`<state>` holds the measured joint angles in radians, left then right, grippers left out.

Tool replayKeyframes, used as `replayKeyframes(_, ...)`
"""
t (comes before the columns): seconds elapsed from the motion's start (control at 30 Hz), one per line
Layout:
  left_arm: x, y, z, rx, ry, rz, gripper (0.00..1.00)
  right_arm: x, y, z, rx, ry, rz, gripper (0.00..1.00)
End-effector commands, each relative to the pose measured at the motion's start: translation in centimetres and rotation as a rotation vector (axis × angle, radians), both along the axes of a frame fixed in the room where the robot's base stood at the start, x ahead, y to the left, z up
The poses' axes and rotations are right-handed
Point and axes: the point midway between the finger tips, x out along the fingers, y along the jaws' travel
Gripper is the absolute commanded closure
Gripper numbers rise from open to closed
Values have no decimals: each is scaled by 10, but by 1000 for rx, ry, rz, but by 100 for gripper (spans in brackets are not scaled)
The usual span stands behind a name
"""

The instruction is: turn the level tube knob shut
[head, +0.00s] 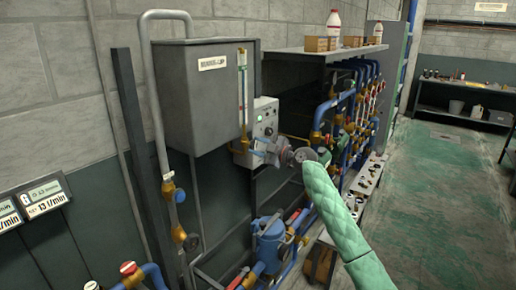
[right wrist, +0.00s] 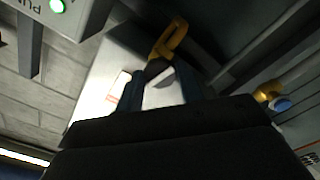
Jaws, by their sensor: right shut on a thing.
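The level tube (head: 242,85) is a clear upright tube with a yellowish-green column on the right side of the grey tank (head: 195,100). Brass fittings (head: 241,146) sit at its lower end. My right gripper (head: 257,151) reaches in from the right at that lower end. In the right wrist view its two dark fingers (right wrist: 160,80) are shut on the level tube knob, which they mostly hide. A yellow brass part (right wrist: 168,42) shows just past the fingertips. The knob's turn angle cannot be told. My left gripper is in neither view.
A grey control box (head: 265,118) stands close behind my right gripper. Blue pipes with brass valves (head: 335,112) fill the rack to the right. The green floor (head: 440,200) at right is clear.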

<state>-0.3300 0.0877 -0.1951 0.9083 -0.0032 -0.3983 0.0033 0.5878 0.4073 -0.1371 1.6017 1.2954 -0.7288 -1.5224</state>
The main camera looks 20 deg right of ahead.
Motion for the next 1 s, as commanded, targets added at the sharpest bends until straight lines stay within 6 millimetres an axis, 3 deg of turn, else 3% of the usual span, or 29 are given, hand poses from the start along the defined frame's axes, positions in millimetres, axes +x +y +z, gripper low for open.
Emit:
replayKeyframes(0.23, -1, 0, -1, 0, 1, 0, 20, 0, 0, -1, 144, 114, 0, 90)
replayKeyframes(0.63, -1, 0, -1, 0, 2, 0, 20, 0, 0, -1, 177, 139, 0, 90)
replayKeyframes(1.0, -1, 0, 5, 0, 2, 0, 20, 0, 1, -1, 433, 340, 1, 90)
